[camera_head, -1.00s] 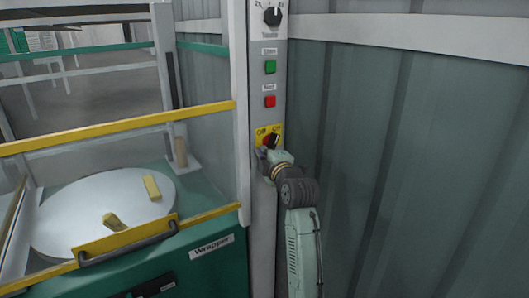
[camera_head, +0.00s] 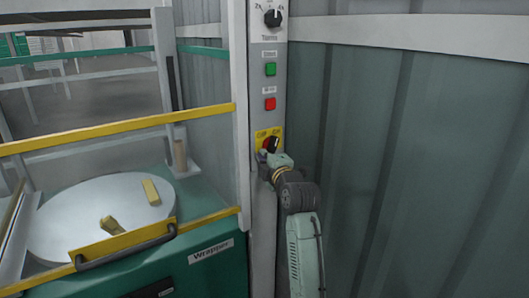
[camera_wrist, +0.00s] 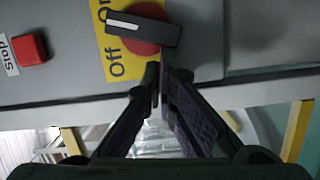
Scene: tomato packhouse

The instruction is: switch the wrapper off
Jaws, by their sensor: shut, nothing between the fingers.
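The wrapper's switch is a black bar handle (camera_head: 274,144) on a red disc, on a yellow plate marked Off and On, low on a grey post. In the wrist view the handle (camera_wrist: 145,29) has a white line on its end towards the Stop button, leaning to the On side. My gripper (camera_head: 264,157) is at the plate's lower left in the head view. In the wrist view the fingertips (camera_wrist: 165,70) are together and empty, close to the handle on the Off side. I cannot tell whether they touch the switch.
Above the switch on the post are a red Stop button (camera_head: 270,104), a green button (camera_head: 270,69) and a black dial (camera_head: 273,18). The wrapper's turntable (camera_head: 80,215) and yellow rails (camera_head: 120,127) are at left. A corrugated wall (camera_head: 430,150) is at right.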

